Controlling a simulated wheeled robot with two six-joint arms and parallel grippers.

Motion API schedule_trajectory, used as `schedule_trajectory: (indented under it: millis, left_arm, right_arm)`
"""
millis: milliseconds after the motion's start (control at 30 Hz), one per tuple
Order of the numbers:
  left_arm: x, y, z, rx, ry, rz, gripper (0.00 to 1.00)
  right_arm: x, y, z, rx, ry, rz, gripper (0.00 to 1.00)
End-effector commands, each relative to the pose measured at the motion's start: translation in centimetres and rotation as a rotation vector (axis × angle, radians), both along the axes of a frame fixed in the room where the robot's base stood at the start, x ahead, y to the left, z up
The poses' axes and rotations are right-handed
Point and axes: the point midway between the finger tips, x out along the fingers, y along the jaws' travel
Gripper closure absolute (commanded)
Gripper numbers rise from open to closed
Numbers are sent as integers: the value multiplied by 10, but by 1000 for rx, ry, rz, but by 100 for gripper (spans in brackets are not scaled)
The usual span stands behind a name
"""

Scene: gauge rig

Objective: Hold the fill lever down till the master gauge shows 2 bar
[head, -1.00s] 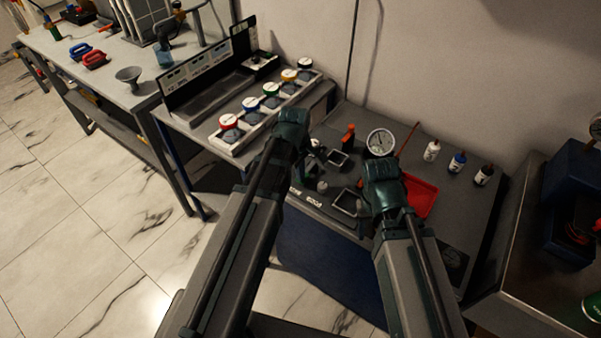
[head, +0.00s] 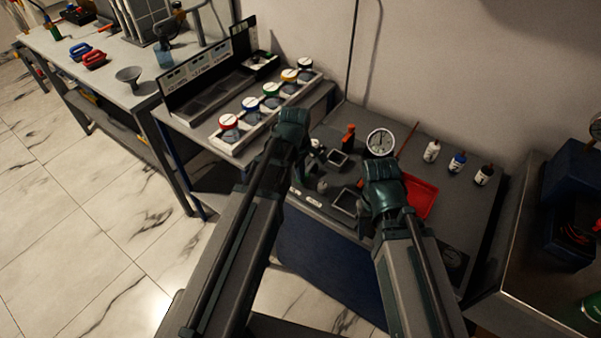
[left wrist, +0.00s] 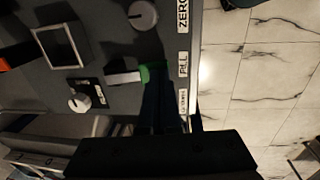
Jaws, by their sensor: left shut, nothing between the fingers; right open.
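The master gauge (head: 380,142) is a round white dial standing at the back of the grey bench; its numbers are too small to read. The fill lever (left wrist: 126,77), pale with a green end, shows in the left wrist view beside the FILL label (left wrist: 183,66). My left gripper (left wrist: 158,78) is shut and empty, its dark fingers at the lever's green end; I cannot tell whether they touch. In the head view my left gripper (head: 298,165) hides the lever. My right gripper (head: 367,218) is open and empty at the front right of the gauge.
A grey knob (left wrist: 143,15) stands by the ZERO label, and another knob (left wrist: 79,102) lies on the lever's other side.

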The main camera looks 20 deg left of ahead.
Motion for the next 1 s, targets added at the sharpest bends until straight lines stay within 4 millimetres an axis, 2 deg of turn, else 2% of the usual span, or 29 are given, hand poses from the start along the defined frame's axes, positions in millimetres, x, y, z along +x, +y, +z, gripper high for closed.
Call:
schedule_trajectory:
  millis: [267, 633, 1000]
  left_arm:
    - [0, 0, 1, 0, 0, 0, 100]
    - [0, 0, 17, 0, 0, 0, 100]
    - [0, 0, 16, 0, 0, 0, 100]
  right_arm:
    - [0, 0, 1, 0, 0, 0, 50]
    - [0, 0, 17, 0, 0, 0, 50]
    - [0, 0, 16, 0, 0, 0, 50]
